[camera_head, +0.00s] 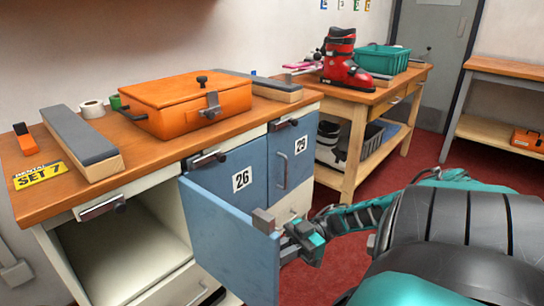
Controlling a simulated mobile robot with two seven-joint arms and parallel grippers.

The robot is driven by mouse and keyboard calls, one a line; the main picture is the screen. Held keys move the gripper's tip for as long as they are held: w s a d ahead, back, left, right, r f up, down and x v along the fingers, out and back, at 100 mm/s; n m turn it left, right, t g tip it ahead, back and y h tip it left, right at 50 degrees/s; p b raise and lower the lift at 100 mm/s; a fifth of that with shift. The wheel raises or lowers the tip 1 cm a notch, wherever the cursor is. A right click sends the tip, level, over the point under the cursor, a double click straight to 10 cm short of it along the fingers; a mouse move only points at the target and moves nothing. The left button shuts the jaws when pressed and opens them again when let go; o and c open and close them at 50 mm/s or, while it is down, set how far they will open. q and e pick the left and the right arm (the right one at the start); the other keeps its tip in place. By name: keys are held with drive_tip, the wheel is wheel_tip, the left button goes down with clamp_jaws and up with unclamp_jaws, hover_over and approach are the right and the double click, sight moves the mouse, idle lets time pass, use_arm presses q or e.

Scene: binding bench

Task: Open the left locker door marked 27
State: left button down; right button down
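A blue locker door (235,248) stands swung wide open, hinged on its right beside the door marked 26. Its bare inner face shows. Its numbered outer face is turned away, so I cannot read the mark. The left locker's pale interior (125,240) is exposed and looks empty. My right gripper (279,225) is at the door's free edge near the top, with a grey finger on the inner side. The door hides part of the gripper, so I cannot tell whether it is clamped. My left gripper is out of view.
Closed blue doors marked 26 (242,179) and another number (301,146) are to the right. The wooden benchtop (150,160) holds an orange case (180,105) and grey-topped blocks (78,140). A side table (365,98) bears a red ski boot (345,62) and a green basket (382,59).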

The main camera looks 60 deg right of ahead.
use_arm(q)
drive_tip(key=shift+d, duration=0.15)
use_arm(e)
drive_tip(key=shift+d, duration=0.35)
drive_tip(key=c, duration=1.3)
unclamp_jaws()
drive_tip(key=shift+w, duration=0.1)
drive_tip(key=shift+c, duration=0.2)
use_arm(q)
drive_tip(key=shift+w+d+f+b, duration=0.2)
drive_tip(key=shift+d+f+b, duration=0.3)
drive_tip(key=shift+b, duration=0.9)
use_arm(e)
drive_tip(key=v, duration=1.3)
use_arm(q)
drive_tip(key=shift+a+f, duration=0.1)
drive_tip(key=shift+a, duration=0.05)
use_arm(e)
drive_tip(key=shift+a, duration=0.1)
